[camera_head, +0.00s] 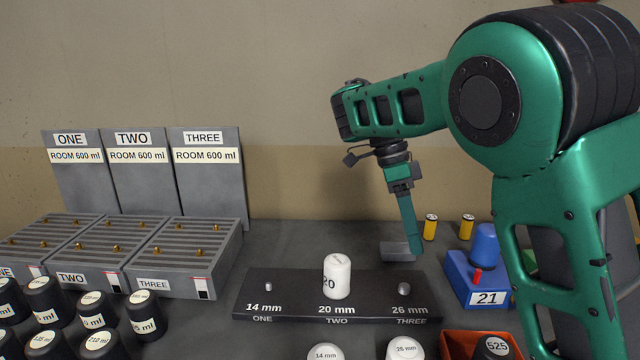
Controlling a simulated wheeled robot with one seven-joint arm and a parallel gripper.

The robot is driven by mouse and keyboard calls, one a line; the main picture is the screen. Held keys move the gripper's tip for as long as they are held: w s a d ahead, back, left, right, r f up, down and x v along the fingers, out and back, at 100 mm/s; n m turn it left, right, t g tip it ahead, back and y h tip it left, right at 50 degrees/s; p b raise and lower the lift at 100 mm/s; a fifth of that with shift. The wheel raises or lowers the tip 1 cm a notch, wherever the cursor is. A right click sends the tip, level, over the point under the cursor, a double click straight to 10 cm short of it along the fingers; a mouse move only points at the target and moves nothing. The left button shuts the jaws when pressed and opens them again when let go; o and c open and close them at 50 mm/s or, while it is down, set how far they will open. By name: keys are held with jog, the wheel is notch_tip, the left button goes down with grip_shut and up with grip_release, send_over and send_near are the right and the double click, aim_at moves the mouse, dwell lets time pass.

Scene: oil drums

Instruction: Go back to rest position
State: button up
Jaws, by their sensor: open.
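My arm reaches in from the right in the head view, green with black joints. My gripper (401,248) points down at its end, low over the dark table. It is open, and I see nothing held in it. It is to the right of and behind a white cylinder marked 20 (337,276), apart from it. That cylinder stands upright at the 20 mm TWO place of a dark stand (285,287). The stand's 14 mm ONE and 26 mm THREE places show only small metal pegs.
Three grey ribbed racks (190,250) with ROOM 600 ml panels stand left. Several dark labelled drums (146,312) fill the front left. Two white drums (404,349) are at the front edge. A blue device marked 21 (487,290), yellow cylinders (430,228) and an orange bin (455,342) are right.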

jog(key=s+d+f+n+y, duration=0.1)
jog(key=s+d+n, duration=0.2)
jog(key=s+d, duration=0.55)
jog(key=s+d+f+n+y, duration=0.1)
jog(key=s+d+n, duration=0.35)
jog(key=d, duration=0.75)
jog(key=s+f+n+t, duration=0.1)
jog(key=s+f, duration=0.1)
jog(key=s, duration=0.3)
jog(key=s+d+f+n+t, duration=0.1)
jog(key=s+f+n, duration=0.1)
jog(key=s, duration=0.3)
jog(key=s+f+n+y, duration=0.1)
jog(key=s+f+n, duration=0.1)
jog(key=s, duration=0.3)
jog(key=shift+s+d+f+n+t, duration=0.25)
jog(key=shift+d+f+t, duration=0.1)
jog(key=shift+f+t, duration=0.1)
jog(key=shift+s+a+f+n, duration=0.25)
jog(key=shift+s+f+n, duration=0.1)
jog(key=shift+s, duration=0.1)
jog(key=shift+w+f, duration=0.3)
jog(key=shift+w, duration=0.35)
